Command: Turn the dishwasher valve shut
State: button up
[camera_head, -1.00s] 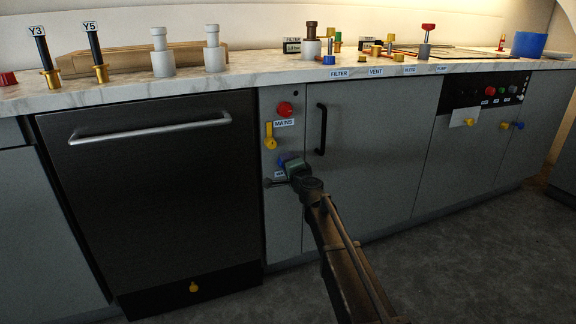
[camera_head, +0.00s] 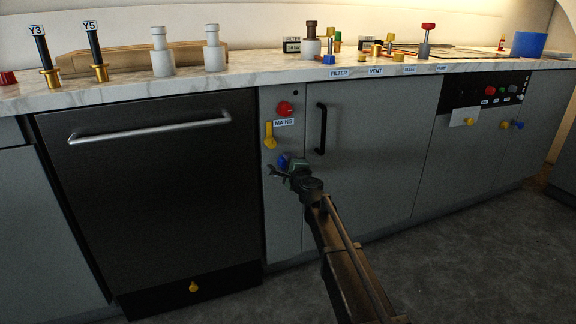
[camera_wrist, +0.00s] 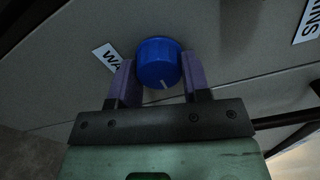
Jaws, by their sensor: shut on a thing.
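A round blue knob (camera_head: 283,161) sits on the narrow cabinet panel right of the dishwasher (camera_head: 150,190), below the MAINS label. It fills the middle of the wrist view (camera_wrist: 159,62), with a white pointer line on its face. My gripper (camera_wrist: 158,68) has its two purple fingers on either side of the knob and is shut on it. In the head view my gripper (camera_head: 284,168) partly covers the knob. A label starting "WA" (camera_wrist: 108,55) shows beside it in the wrist view; the rest is hidden behind a finger.
A yellow lever (camera_head: 269,136) and a red knob (camera_head: 285,108) sit above the blue knob. A black door handle (camera_head: 321,129) stands to the right. The dishwasher's bar handle (camera_head: 150,127) sticks out at left. Cylinders and valves stand on the counter (camera_head: 260,75). The floor in front is clear.

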jog(key=o, duration=0.9)
jog(key=shift+s, duration=0.1)
jog(key=v, duration=1)
jog(key=shift+s+d, duration=0.15)
jog(key=shift+s, duration=0.2)
